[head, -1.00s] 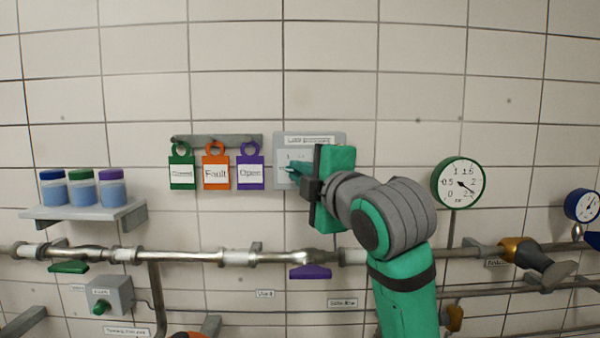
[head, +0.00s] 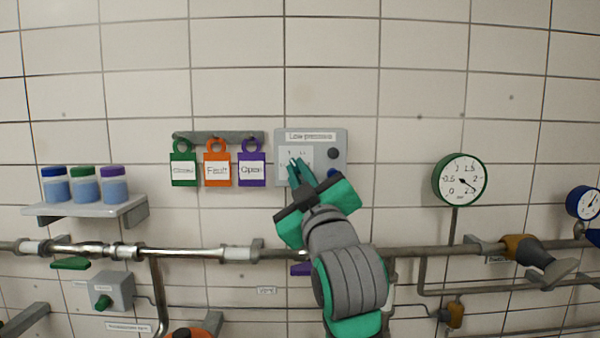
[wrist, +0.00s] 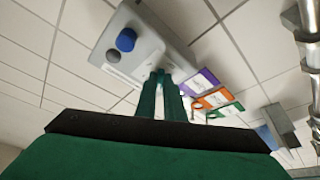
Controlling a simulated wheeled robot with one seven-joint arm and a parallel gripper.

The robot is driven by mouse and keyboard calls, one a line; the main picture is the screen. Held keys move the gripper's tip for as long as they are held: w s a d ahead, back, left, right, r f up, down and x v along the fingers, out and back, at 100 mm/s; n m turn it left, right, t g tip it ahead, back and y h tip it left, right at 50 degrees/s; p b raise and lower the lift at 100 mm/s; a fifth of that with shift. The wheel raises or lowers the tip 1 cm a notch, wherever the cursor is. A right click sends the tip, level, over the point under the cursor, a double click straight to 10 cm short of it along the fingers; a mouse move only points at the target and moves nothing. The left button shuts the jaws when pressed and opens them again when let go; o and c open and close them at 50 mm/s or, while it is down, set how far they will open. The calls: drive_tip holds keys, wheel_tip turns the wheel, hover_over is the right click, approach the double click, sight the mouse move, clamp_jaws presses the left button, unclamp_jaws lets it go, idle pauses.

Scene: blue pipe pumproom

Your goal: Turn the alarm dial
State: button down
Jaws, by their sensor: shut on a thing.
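The grey alarm panel (head: 341,136), labelled "Low pressure", is on the tiled wall right of the tags. It has a white scale plate at its left, with a dark round knob (head: 333,154) and a blue button (head: 333,173) at its right. My gripper (head: 300,171) reaches up to the scale plate, its green fingers close together and shut on the alarm dial, which they mostly hide. In the wrist view the fingers (wrist: 164,80) meet the panel face (wrist: 150,48) beside the blue button (wrist: 126,39); the dial is hidden there. My gripper body is tilted.
Green, orange and purple tags (head: 217,170) hang from a rail just left of the panel. A shelf (head: 85,210) with lidded jars is farther left. A green-rimmed gauge (head: 460,180) is to the right. A pipe (head: 190,252) runs below. The wall above is clear.

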drive_tip(key=m+h, duration=0.1)
drive_tip(key=m, duration=0.1)
drive_tip(key=m+t, duration=0.1)
drive_tip(key=m, duration=0.1)
drive_tip(key=shift+a+f+h, duration=0.2)
drive_tip(key=shift+h, duration=0.2)
drive_tip(key=m+h, duration=0.2)
drive_tip(key=m, duration=0.3)
drive_tip(key=m+h, duration=0.2)
drive_tip(key=m, duration=0.2)
drive_tip(key=m+h, duration=0.3)
drive_tip(key=m, duration=0.2)
drive_tip(key=shift+a+r+m+g, duration=0.1)
drive_tip(key=shift+a+m+g, duration=0.2)
drive_tip(key=shift+a, duration=0.05)
drive_tip(key=shift+h, duration=0.3)
drive_tip(key=c, duration=1.9)
unclamp_jaws()
drive_tip(key=shift+o, duration=0.2)
drive_tip(key=v, duration=1.1)
